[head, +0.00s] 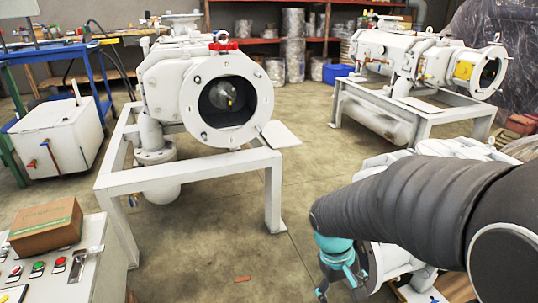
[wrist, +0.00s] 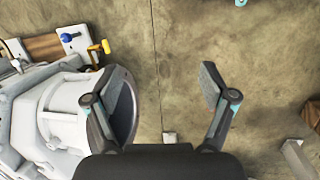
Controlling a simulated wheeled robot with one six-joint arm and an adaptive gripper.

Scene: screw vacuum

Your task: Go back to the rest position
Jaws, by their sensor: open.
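My gripper (wrist: 160,95) shows in the wrist view with its two dark fingers spread wide apart. It is open and nothing is between the fingers but bare floor seen beyond. In the head view my dark, ribbed arm reaches in from the right, and the gripper end hangs low at the lower right, mostly hidden behind the arm. A white pump with a round flange (wrist: 62,115) lies at the left of the wrist view, behind the left finger. I cannot tell whether the finger touches it.
A white vacuum pump (head: 190,95) on a white frame (head: 275,190) stands centre left. Another pump (head: 395,50) stands at the back right. A control panel (head: 85,262) with a cardboard box (head: 45,228) is at the lower left.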

